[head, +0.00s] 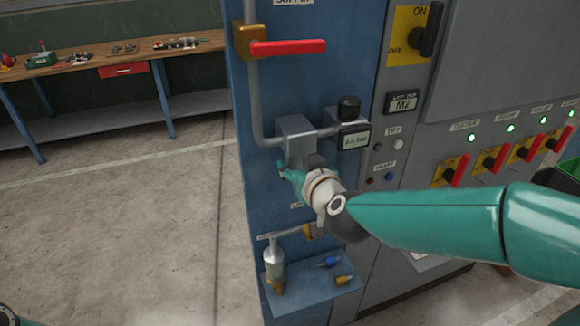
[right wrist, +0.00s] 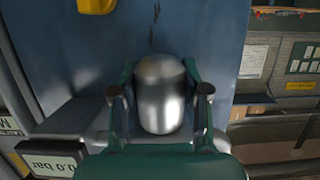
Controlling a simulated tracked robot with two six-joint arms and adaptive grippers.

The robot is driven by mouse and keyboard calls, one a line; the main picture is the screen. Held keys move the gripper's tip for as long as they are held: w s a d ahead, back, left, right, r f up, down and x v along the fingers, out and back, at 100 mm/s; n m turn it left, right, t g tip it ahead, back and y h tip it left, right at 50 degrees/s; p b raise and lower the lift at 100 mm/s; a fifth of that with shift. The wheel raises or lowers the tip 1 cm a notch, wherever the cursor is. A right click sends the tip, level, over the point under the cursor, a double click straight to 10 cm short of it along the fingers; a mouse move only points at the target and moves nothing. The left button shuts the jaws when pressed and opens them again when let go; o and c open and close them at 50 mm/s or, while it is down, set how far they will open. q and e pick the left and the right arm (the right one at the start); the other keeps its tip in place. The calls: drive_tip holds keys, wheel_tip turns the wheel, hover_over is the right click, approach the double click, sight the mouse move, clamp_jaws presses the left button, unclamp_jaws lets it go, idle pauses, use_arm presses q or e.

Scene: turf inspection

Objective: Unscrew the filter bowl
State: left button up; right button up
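The filter bowl (right wrist: 160,95) is a silvery metal cylinder with a rounded end, between the two teal fingers of my right gripper (right wrist: 160,88) in the right wrist view. The fingers lie close along both its sides and appear closed on it. In the head view my right gripper (head: 304,172) is at the underside of the grey filter head (head: 295,132) on the blue panel. There the gripper and wrist hide most of the bowl, and I cannot tell whether its thread is loose. My left gripper is not in view.
A red-handled valve (head: 288,47) is on the pipe above, its handle horizontal. A display (head: 355,140) reads 0.0 bar. Below, a small shelf (head: 312,297) holds blue and yellow fittings beside a hanging silvery fitting (head: 273,264). A workbench (head: 110,58) stands far left; the floor between is clear.

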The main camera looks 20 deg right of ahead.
drive_tip(key=c, duration=0.7)
drive_tip(key=shift+o, duration=0.2)
drive_tip(key=shift+r+m+h+p, duration=0.2)
drive_tip(key=shift+m+h+p, duration=0.3)
drive_tip(key=shift+p, duration=0.55)
drive_tip(key=shift+a+m+h+p, duration=0.1)
drive_tip(key=shift+m+h+p, duration=0.5)
drive_tip(key=shift+h+p, duration=0.35)
drive_tip(key=shift+m+g+h+p, duration=0.4)
drive_tip(key=shift+m+h+p, duration=0.5)
drive_tip(key=shift+h+p, duration=0.2)
drive_tip(key=shift+f+m+h+p, duration=0.1)
drive_tip(key=shift+m+h+p, duration=0.2)
drive_tip(key=shift+m+h, duration=0.3)
drive_tip(key=shift+f, duration=0.1)
